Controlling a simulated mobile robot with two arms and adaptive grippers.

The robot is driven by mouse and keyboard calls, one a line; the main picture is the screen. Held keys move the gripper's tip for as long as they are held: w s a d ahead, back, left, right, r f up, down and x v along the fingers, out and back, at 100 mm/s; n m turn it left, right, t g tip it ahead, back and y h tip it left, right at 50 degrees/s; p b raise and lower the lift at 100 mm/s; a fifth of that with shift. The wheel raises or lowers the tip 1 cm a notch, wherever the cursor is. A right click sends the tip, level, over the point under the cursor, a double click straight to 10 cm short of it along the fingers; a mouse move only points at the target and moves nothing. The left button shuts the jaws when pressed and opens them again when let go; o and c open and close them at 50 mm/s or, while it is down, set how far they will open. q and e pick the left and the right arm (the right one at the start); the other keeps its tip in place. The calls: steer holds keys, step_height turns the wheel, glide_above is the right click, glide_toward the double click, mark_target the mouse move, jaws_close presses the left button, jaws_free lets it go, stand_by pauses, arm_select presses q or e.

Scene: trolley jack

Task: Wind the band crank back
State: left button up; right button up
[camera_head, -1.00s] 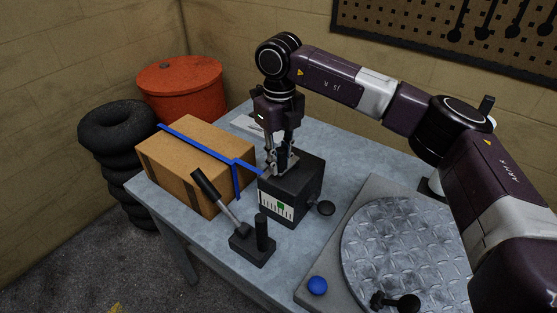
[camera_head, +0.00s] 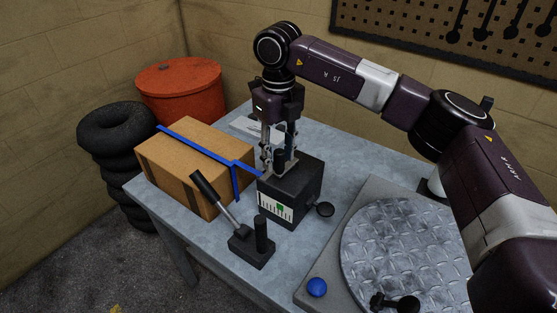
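The black winder box (camera_head: 301,194) stands on the bench with a white scale and a green mark on its front. The blue band (camera_head: 208,152) runs over the cardboard box (camera_head: 183,174) to the winder's left side. A dark upright crank knob (camera_head: 280,158) shows on top of the winder. My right gripper (camera_head: 278,165) points down over the winder top, its fingers apart on either side of the knob. The fingers look open, with some room beside the knob. The crank arm under them is mostly hidden. My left gripper is out of view.
A lever unit (camera_head: 250,245) with a slanted handle and a short post stands in front of the winder. A round black side knob (camera_head: 325,209) sticks out at the winder's right. A round metal plate (camera_head: 400,250) and a blue button (camera_head: 317,287) are at the right front.

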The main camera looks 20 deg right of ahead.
step_height(320, 180, up, 10)
steer(key=shift+f, duration=0.1)
stand_by(0.4)
